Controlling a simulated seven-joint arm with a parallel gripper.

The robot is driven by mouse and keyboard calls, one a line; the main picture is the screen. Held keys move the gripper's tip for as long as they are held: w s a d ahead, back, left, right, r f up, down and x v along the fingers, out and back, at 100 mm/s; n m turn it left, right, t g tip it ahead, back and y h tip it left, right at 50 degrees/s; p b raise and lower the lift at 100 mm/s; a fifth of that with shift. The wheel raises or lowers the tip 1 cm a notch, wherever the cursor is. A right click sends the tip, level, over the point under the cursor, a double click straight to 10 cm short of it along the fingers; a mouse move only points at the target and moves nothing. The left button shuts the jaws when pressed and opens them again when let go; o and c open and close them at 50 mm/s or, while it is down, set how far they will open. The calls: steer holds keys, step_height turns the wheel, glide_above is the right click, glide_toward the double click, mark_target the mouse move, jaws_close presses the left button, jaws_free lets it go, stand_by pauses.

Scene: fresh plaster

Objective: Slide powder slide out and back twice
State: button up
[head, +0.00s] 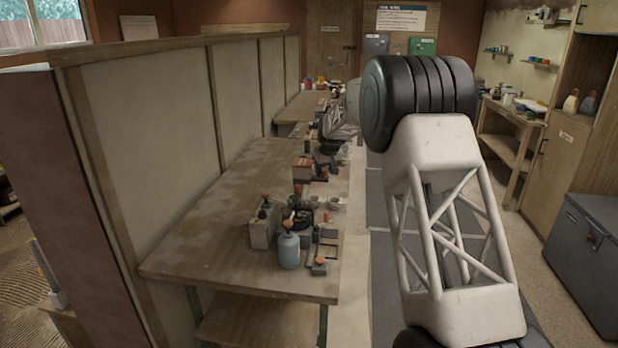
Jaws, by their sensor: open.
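A workbench (215,215) runs along the partition, with small bench devices grouped near its right edge. I cannot tell for certain which part is the powder slide. An orange-topped box (303,168) stands near the far part of the group, close to my gripper (326,160). The gripper is small and dark in the head view, over the right edge of the bench, and looks open. Its fingertips and whatever lies between them are too small to make out. My forearm hides part of the area behind.
A grey-blue bottle (289,250), a grey box (262,228) and a small orange-knobbed block (320,266) stand at the near right of the bench. The bench's left half is clear. A dark chest (585,250) stands at right.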

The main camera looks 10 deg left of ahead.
steer(key=shift+r, duration=3.95)
steer(key=shift+s+d+r, duration=0.25)
steer(key=shift+s, duration=0.05)
steer(key=s+d+r+m, duration=0.1)
steer(key=s+d+r, duration=0.3)
steer(key=s+d, duration=0.55)
steer(key=s+d+r+m, duration=0.1)
steer(key=s+d+r, duration=0.35)
steer(key=s, duration=0.95)
steer(key=s+d+r+m, duration=0.1)
steer(key=s+d+r, duration=0.45)
steer(key=s, duration=0.65)
steer(key=s+d+f+m, duration=0.1)
steer(key=s+d+f, duration=0.2)
steer(key=s, duration=1)
steer(key=s+d+f+m+h, duration=0.1)
steer(key=s+d+f, duration=0.3)
steer(key=s, duration=0.9)
steer(key=s+d+f+m, duration=0.1)
steer(key=s+d+f, duration=0.2)
steer(key=s, duration=1)
steer(key=shift+d+f+h, duration=0.15)
steer(key=shift+f+h, duration=0.25)
steer(key=shift+f, duration=0.35)
steer(key=shift+c, duration=0.2)
